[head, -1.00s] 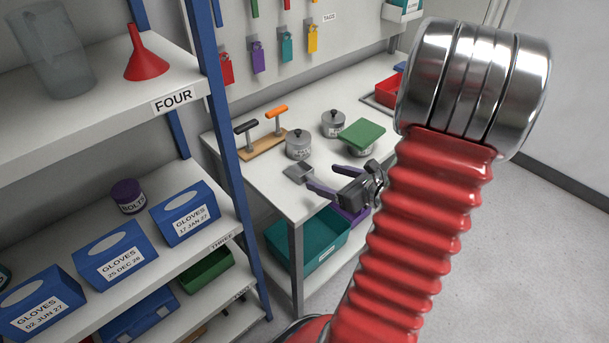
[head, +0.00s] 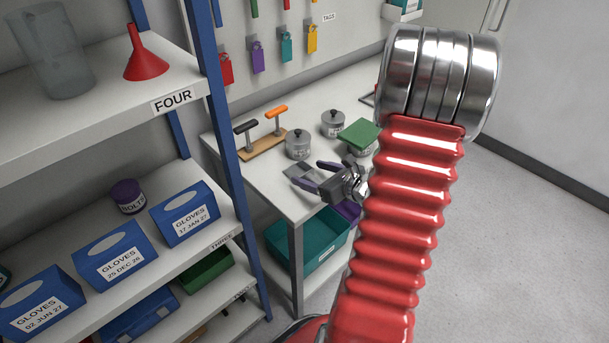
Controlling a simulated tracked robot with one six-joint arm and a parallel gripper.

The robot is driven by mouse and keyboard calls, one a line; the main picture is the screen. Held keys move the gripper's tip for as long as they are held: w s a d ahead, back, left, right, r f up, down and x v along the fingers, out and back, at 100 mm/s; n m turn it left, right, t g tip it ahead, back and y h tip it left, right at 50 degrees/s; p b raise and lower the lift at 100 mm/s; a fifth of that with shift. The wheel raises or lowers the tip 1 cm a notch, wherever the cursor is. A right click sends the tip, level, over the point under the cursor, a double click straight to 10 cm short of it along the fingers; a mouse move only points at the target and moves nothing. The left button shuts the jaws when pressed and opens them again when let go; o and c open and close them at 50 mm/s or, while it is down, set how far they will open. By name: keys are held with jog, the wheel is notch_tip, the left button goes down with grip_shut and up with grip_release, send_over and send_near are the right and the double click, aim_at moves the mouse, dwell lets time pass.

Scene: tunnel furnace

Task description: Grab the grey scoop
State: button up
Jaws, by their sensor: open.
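The grey scoop (head: 298,172) lies on the white table near its front left edge, just in front of the grey lidded pots. My gripper (head: 306,172) is open, with its purple-tipped fingers pointing left at the scoop. One finger shows on the far side of the scoop and the other on the near side. The fingers partly cover the scoop, and its handle is not clear to see. I cannot tell whether the fingers touch it.
Two grey lidded pots (head: 298,145) (head: 333,123) and a green-lidded container (head: 360,135) stand behind my gripper. A blue-posted shelf (head: 228,130) borders the table's left. A teal bin (head: 310,250) is below.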

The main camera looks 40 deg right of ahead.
aim_at(304, 170)
jog(key=shift+x, duration=2)
jog(key=c, duration=1.2)
